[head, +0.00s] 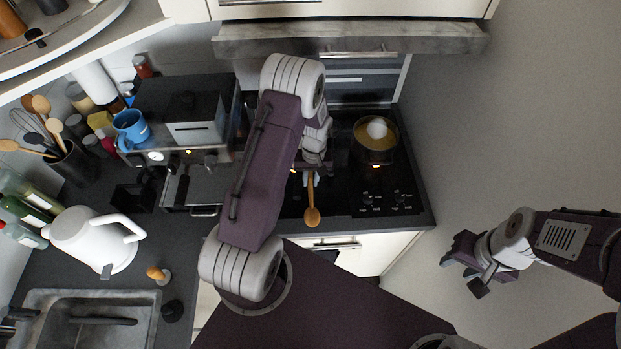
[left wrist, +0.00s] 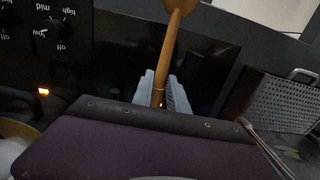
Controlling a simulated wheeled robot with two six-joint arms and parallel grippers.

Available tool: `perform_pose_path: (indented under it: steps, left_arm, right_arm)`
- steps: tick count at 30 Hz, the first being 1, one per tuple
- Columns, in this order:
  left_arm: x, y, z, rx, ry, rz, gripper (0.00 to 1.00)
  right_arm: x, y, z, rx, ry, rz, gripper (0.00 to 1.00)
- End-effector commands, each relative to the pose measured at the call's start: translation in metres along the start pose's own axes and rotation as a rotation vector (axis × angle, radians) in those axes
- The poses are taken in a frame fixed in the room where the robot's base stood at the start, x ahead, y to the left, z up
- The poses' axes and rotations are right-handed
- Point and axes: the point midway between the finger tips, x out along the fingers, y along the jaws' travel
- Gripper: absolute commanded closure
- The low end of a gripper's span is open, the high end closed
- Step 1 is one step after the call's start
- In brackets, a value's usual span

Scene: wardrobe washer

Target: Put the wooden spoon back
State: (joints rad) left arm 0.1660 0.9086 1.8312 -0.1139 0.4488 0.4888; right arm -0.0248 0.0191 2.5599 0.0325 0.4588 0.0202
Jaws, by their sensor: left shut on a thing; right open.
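The wooden spoon (head: 312,215) is in my left gripper (head: 311,174), over the dark cooktop's front edge in the head view. Its bowl points toward the front of the counter. In the left wrist view, my left gripper (left wrist: 168,97) is shut on the spoon's handle (left wrist: 161,68), and the bowl is at the top edge. A dark utensil holder (head: 74,168) with several wooden spoons and a whisk stands on the counter at the left. My right gripper (head: 474,266) is open and empty, at the right, away from the counter.
A pot (head: 376,146) with yellowish contents stands on the cooktop (head: 350,200). A coffee machine (head: 185,110) with a blue cup (head: 131,127) is between the holder and the stove. A white kettle (head: 90,240), bottles and a sink (head: 90,310) are at the left.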

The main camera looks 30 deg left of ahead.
Motion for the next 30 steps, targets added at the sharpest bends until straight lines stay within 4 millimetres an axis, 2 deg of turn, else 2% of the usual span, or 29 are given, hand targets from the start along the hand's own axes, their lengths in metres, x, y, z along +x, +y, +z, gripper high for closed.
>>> perform_pose_path:
  steps: [8,9,10,18,21,23,30]
  left_arm:
    - [0.010,0.001,0.000,0.000,0.000,0.000,1.00]
    - [0.010,0.001,0.000,0.000,0.000,0.000,0.78]
    - [0.009,0.001,0.000,0.000,0.000,0.000,0.72]
    - [0.006,0.001,0.000,0.000,0.000,0.000,0.72]
    - [-0.005,0.000,0.000,0.000,0.000,0.000,0.72]
    - [-0.009,0.001,-0.002,-0.001,0.005,0.002,0.72]
    - [-0.070,0.001,-0.002,0.000,0.008,0.004,0.72]
  right_arm:
    - [0.009,0.000,0.001,0.000,0.000,0.000,0.59]
    - [0.009,0.000,0.001,0.000,0.000,0.000,0.59]
    - [0.008,0.000,0.001,0.000,0.000,0.000,0.59]
    - [0.005,0.000,0.001,0.000,0.000,0.000,0.59]
    - [-0.005,0.000,0.000,0.000,0.000,0.000,0.59]
    - [0.004,0.000,0.000,0.000,0.001,0.000,0.59]
    - [0.024,0.001,0.003,0.000,0.000,0.000,0.59]
